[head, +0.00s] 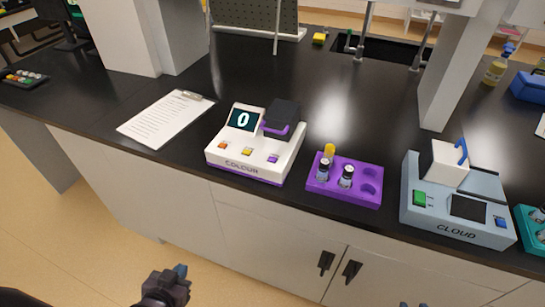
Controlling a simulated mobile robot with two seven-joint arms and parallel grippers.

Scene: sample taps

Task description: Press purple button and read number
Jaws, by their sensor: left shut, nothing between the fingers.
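The white device labelled COLOUR (235,150) stands on the black bench with a purple base edge. Its screen (243,120) reads 0. My left gripper (181,271) is shut and empty, low in front of the bench, well apart from the device.
A purple rack (342,196) with vials stands right of the device. The grey CLOUD device (455,212) is further right, beside a teal rack (530,236). A clipboard (167,118) lies to the left. A pillar (452,75) rises behind. The bench behind the device is clear.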

